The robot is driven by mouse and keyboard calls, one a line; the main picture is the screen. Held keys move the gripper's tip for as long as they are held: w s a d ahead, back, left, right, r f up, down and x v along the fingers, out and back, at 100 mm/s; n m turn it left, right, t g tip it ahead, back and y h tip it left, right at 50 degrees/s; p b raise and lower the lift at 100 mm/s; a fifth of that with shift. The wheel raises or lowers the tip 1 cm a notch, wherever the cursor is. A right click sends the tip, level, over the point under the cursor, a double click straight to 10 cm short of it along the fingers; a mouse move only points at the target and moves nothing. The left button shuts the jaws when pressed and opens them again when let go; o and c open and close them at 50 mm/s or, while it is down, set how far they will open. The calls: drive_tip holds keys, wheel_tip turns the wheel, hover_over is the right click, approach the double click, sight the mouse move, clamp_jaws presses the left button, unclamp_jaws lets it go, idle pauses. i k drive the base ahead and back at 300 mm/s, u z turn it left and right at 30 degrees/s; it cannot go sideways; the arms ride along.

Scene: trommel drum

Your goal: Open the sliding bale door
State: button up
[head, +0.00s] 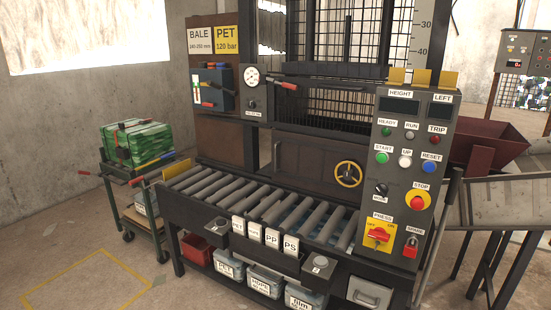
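The baler stands in the middle of the head view, behind a roller table. A dark brown panel (310,157) low on its front, behind the rollers, looks like the bale door. It appears shut; no opening shows around it. A dark vertical handle is at its left end, and a yellow handwheel (348,174) sits at its right. I cannot tell which way the panel slides. The control post hides what lies to its right. Above it is an open-looking chamber with a wire mesh guard (345,105). My gripper is not in view.
The roller table (265,205) lies before the door, with labelled bins (265,281) beneath. A control post (405,165) stands at the right. A cart (140,205) with a green bale (136,143) stands left. The floor at front left is clear.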

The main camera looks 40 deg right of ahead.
sight(308, 162)
drive_tip(key=u, duration=0.05)
drive_tip(key=i, duration=1)
drive_tip(key=z, duration=0.05)
